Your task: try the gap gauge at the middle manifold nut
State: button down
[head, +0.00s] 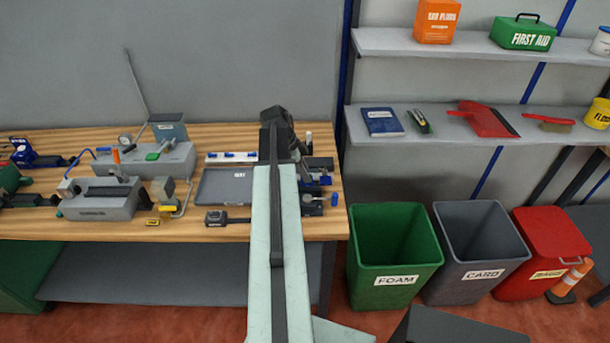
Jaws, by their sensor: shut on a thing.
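My gripper (303,158) is at the far end of my arm, over the right part of the wooden bench, largely hidden by my own wrist. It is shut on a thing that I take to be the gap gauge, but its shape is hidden. A pale strip with blue parts (232,157) lies at the back of the bench, just left of my arm. I cannot tell whether this is the manifold, and no middle nut can be made out. My gripper is to the right of this strip and apart from it.
Grey block fixtures (103,207) fill the bench's left half. Blue-ended tools (318,200) lie close right of my arm. Bins (395,240) and wall shelves stand to the right.

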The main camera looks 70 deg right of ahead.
jog(key=shift+a, duration=0.1)
jog(key=shift+s+a, duration=0.25)
jog(key=shift+a, duration=0.35)
jog(key=shift+s+a, duration=0.25)
jog(key=shift+a, duration=0.4)
jog(key=shift+s+a, duration=0.25)
jog(key=shift+a, duration=0.35)
notch_tip(320, 180, up, 5)
jog(key=p, duration=0.5)
jog(key=shift+s, duration=0.1)
